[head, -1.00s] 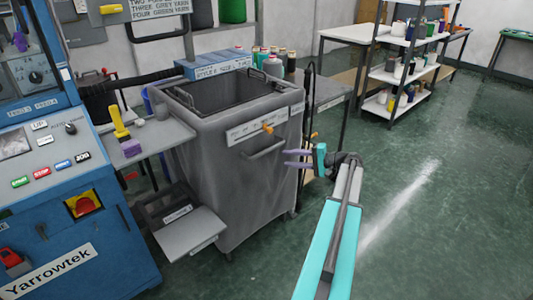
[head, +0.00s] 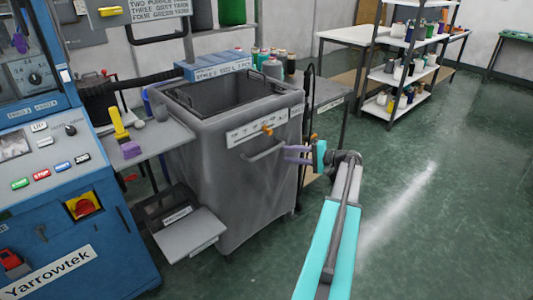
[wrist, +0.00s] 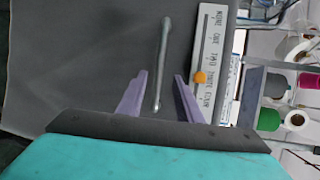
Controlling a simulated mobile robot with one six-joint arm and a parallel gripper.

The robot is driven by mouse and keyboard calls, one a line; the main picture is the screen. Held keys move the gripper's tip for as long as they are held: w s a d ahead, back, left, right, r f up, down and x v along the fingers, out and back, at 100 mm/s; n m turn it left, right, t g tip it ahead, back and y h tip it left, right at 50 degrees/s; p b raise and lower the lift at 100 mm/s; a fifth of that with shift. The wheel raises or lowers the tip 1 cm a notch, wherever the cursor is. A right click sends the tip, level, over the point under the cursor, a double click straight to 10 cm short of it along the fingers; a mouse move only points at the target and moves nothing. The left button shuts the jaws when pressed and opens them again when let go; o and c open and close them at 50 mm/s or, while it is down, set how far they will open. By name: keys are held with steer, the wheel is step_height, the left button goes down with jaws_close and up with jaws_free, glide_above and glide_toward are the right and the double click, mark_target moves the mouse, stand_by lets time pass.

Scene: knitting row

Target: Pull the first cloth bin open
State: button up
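The cloth bin (head: 230,185) is a grey, open-topped, fabric-sided box between the blue machine and my arm in the head view. Its front carries a bar handle (head: 263,150) below a white label strip (head: 258,132) with an orange knob (head: 267,129). My gripper (head: 297,154) has purple fingers, spread apart and pointing at the bin front, to the right of the handle. In the wrist view, the handle (wrist: 163,60) shows between the two open fingers (wrist: 160,76), with a gap on each side. How far the fingertips are from the handle in depth is hard to tell.
A blue knitting machine (head: 60,200) stands at left, with a grey shelf (head: 150,140) beside the bin. A low grey flap (head: 190,235) juts out at the bin's lower left. A table with yarn cones stands behind. The green floor (head: 440,220) is clear at right.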

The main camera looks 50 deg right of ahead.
mark_target(268, 151)
steer(key=p+x, duration=0.1)
steer(key=x, duration=0.9)
steer(key=shift+w+a+f, duration=0.1)
steer(key=shift+w+f, duration=0.05)
steer(key=shift+w, duration=0.2)
